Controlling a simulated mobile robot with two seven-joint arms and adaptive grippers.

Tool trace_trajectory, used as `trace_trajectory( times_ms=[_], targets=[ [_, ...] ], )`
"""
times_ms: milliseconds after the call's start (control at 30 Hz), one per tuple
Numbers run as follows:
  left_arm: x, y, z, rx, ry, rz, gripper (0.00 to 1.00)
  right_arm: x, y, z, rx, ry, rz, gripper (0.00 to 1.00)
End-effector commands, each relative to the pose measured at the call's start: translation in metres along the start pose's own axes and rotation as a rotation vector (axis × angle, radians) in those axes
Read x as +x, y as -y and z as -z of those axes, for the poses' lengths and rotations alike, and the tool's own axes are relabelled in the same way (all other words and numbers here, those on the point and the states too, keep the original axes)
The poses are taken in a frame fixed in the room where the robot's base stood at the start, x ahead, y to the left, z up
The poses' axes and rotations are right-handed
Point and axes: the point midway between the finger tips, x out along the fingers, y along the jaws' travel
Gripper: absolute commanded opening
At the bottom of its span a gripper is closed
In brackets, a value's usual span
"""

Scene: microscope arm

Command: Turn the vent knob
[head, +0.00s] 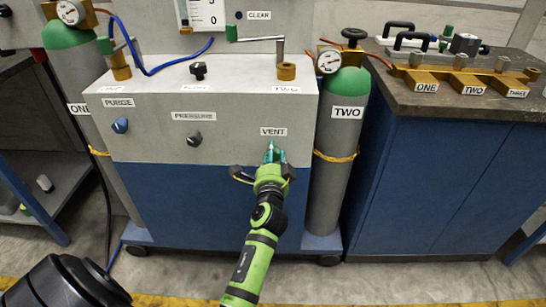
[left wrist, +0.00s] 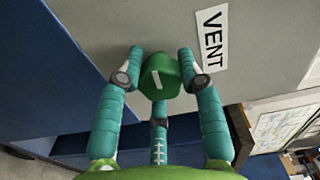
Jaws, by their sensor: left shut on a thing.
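The green vent knob (left wrist: 160,76) sits on the grey front panel below the VENT label (head: 274,132). A white mark on its face lies tilted in the left wrist view. My left gripper (head: 272,157) comes up from below in the head view, its teal fingers at the panel. In the left wrist view its fingers close around the knob, one on each side and one below, and it is shut on it. In the head view the gripper mostly hides the knob. My right gripper is not in view.
On the same panel are a blue PURGE knob (head: 120,125) and a dark PRESSURE knob (head: 194,139). Gas cylinder TWO (head: 334,170) stands close to the right of the gripper. A blue cabinet (head: 440,170) is farther right. The floor in front is clear.

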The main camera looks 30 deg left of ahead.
Motion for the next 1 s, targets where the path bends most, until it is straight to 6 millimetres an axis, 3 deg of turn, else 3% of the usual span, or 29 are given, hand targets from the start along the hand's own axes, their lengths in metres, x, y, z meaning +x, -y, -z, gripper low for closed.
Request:
trace_trajectory(
  times_ms=[500,533,567,600,1000],
  targets=[
    [-0.0002,0.0004,0.0024,-0.023,-0.005,0.001,0.04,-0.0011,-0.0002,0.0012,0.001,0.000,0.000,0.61],
    [-0.0002,0.0004,0.0024,-0.022,-0.005,0.001,0.45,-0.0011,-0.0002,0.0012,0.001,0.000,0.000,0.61],
    [-0.0002,0.0004,0.0024,-0.022,-0.005,0.001,0.57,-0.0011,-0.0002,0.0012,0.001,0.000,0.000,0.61],
    [-0.0001,0.0004,0.0022,-0.022,-0.004,0.001,0.61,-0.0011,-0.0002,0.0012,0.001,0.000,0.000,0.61],
    [0.0006,0.0077,0.0010,-0.020,0.000,0.005,0.61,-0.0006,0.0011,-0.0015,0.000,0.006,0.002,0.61]
  ],
)
